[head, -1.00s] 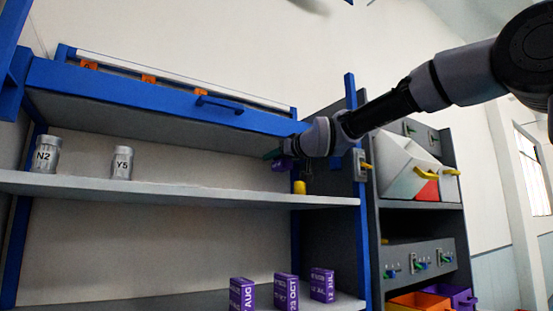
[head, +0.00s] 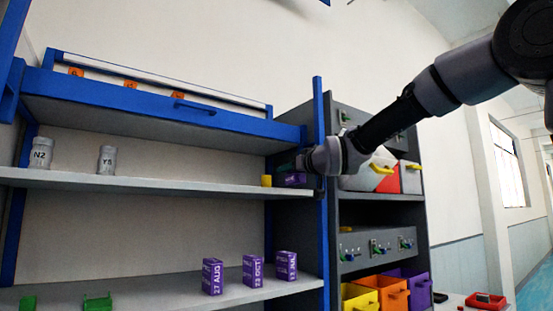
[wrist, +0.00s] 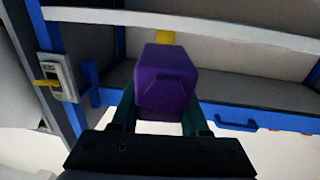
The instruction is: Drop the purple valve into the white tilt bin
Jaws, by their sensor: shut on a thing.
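The purple valve (head: 293,180) is between the fingers of my gripper (head: 287,173), by the right end of the upper shelf. In the wrist view, the valve (wrist: 165,78) is a dark purple block, with the teal fingers of my gripper (wrist: 160,118) shut on its two sides. The white tilt bin (head: 360,181) is in the grey rack to the right, with a yellow handle and a red patch beside it. My arm passes in front and hides part of it. I cannot tell how far it is tilted open.
A blue upright post (head: 320,110) stands between shelf and rack. A yellow item (head: 266,180) is on the upper shelf (head: 160,184) beside the valve. Grey jars (head: 41,153) stand at the left. Purple boxes (head: 253,271) are below. Orange (head: 388,295) and other coloured bins are lower right.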

